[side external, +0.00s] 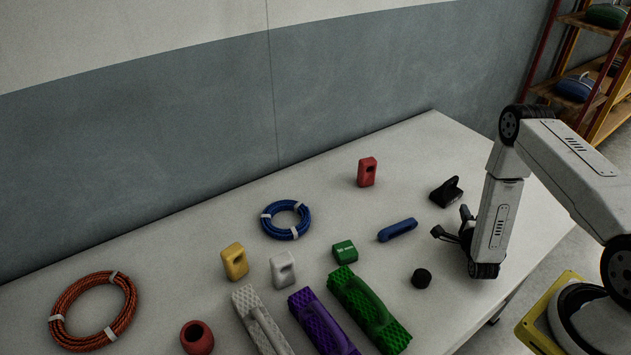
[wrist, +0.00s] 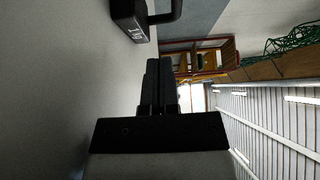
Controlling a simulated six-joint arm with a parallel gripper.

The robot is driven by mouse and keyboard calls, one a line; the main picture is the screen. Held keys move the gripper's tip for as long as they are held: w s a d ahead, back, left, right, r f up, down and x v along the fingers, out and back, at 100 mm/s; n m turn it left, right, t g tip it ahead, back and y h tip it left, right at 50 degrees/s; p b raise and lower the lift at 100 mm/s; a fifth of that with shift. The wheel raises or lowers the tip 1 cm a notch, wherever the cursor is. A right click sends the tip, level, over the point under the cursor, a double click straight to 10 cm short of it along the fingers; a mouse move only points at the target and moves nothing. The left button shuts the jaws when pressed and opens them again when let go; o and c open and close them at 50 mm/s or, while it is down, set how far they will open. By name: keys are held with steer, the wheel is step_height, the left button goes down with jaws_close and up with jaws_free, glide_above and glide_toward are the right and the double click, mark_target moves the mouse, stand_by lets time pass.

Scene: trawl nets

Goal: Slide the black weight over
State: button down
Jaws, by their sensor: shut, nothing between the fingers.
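The black weight (side external: 447,191) is a dark block with a loop handle, standing on the table toward its right rear. In the wrist view the black weight (wrist: 128,18) is partly cut off at the top edge, with pale markings on its face. My gripper (side external: 438,232) is low over the table, in front of the weight in the side view and apart from it. In the wrist view my gripper (wrist: 159,64) has its fingers together, with nothing between them.
A black cylinder (side external: 421,278) and a blue bar (side external: 397,230) lie near my gripper. A red block (side external: 367,172) stands left of the weight. A green block (side external: 345,252), blue rope coil (side external: 286,219) and purple float (side external: 320,322) lie farther left. The table's right edge is close.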

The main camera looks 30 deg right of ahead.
steer(key=shift+v, duration=0.95)
steer(key=shift+r, duration=0.1)
step_height(320, 180, up, 16)
steer(key=w+d+f+n+g+y, duration=0.5)
steer(key=w+d+f+g+y, duration=0.15)
steer(key=w+d+f, duration=0.55)
steer(key=d+r+n+g+y, duration=0.3)
steer(key=r+n+g+y, duration=0.2)
steer(key=r+g, duration=0.5)
steer(key=shift+w+f+t, duration=0.2)
steer(key=shift+f+t, duration=0.45)
steer(key=shift+f, duration=0.15)
steer(key=shift+w+f+t, duration=0.2)
steer(key=shift+f+t, duration=0.4)
steer(key=shift+f, duration=0.25)
